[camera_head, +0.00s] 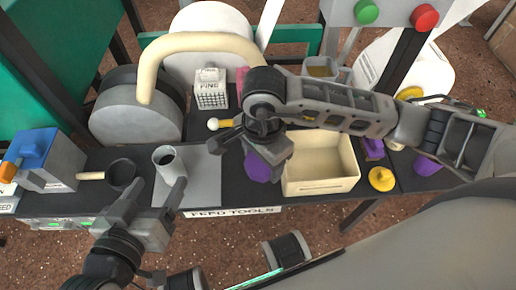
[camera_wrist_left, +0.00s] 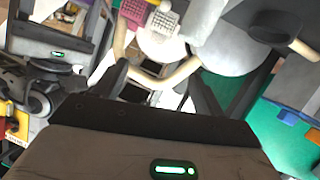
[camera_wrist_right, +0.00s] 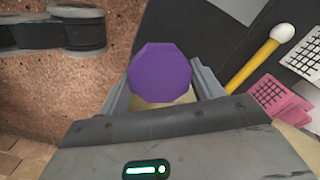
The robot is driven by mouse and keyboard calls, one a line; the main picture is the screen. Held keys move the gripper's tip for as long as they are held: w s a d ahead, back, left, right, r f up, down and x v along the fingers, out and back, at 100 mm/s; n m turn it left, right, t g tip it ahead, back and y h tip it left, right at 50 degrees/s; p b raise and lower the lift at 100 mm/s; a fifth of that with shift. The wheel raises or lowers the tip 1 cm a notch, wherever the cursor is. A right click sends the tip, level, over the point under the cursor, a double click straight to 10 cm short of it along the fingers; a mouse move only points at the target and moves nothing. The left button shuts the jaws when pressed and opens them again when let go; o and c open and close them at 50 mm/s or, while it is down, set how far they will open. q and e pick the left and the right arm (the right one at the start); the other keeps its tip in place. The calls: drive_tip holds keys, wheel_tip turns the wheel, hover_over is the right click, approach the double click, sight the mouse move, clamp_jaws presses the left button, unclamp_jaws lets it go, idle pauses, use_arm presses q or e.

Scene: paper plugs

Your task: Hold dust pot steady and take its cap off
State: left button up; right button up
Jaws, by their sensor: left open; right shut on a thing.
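A purple octagonal piece (camera_wrist_right: 160,73) sits between the fingers of my right gripper (camera_wrist_right: 165,85), with a pale beige part showing just behind it. In the head view the purple piece (camera_head: 258,167) hangs under my right gripper (camera_head: 264,150), which is shut on it. I cannot tell whether it is the cap alone or a capped pot. A pale grey, open-topped cylinder (camera_head: 167,160) stands upright on a grey mat; its inside looks hollow. My left gripper (camera_head: 157,194) is open and empty, its fingers just in front of this cylinder.
A beige tray (camera_head: 322,187) is right of my right gripper. A black cup with a wooden handle (camera_head: 121,173) and a blue-topped box (camera_head: 50,160) are at left. A white FINE box (camera_head: 210,90), a yellow disc (camera_head: 381,179) and a purple pot (camera_head: 428,165) also stand around.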

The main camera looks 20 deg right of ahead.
drive_tip(key=w+f+b, duration=0.1)
drive_tip(key=w+f, duration=0.3)
drive_tip(key=w+f+b, duration=0.1)
drive_tip(key=w+f, duration=0.1)
drive_tip(key=shift+w+d+f+b, duration=0.15)
drive_tip(key=shift+w+d+b, duration=0.15)
drive_tip(key=shift+w+d, duration=0.1)
drive_tip(key=shift+w+f, duration=0.1)
drive_tip(key=shift+f, duration=0.05)
drive_tip(key=shift+w+f, duration=0.2)
drive_tip(key=shift+f, duration=0.05)
wheel_tip(320, 180, down, 2)
drive_tip(key=shift+f+b, duration=0.25)
drive_tip(key=shift+b, duration=0.4)
drive_tip(key=shift+f, duration=0.45)
drive_tip(key=o, duration=1.1)
use_arm(q)
drive_tip(key=shift+w+d+r+n+t+h, duration=0.25)
drive_tip(key=shift+d+r+n+t+h, duration=0.5)
drive_tip(key=shift+r, duration=0.25)
